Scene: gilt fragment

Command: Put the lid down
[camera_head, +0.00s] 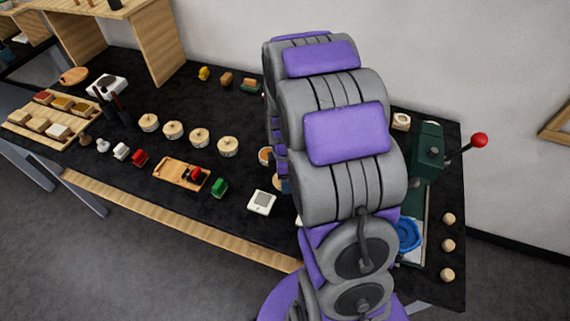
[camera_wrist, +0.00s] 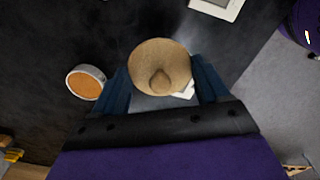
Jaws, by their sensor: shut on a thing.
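In the wrist view a round tan lid (camera_wrist: 160,60) with a small knob is between the two dark blue fingers of my gripper (camera_wrist: 162,80), which is shut on it. An open round tin (camera_wrist: 86,84) with orange contents stands on the black table to the left of the lid, apart from it. The tin also shows partly beside my arm in the head view (camera_head: 264,154). In the head view my arm hides the gripper and most of the area around it. The lid's height above the table is hard to tell.
Several lidded round tins (camera_head: 200,138) stand in a row to the left. A white device (camera_head: 261,202) lies near the front edge. A wooden tray (camera_head: 181,174) and a green block (camera_head: 218,187) are nearby. A green press (camera_head: 428,150) stands right of my arm.

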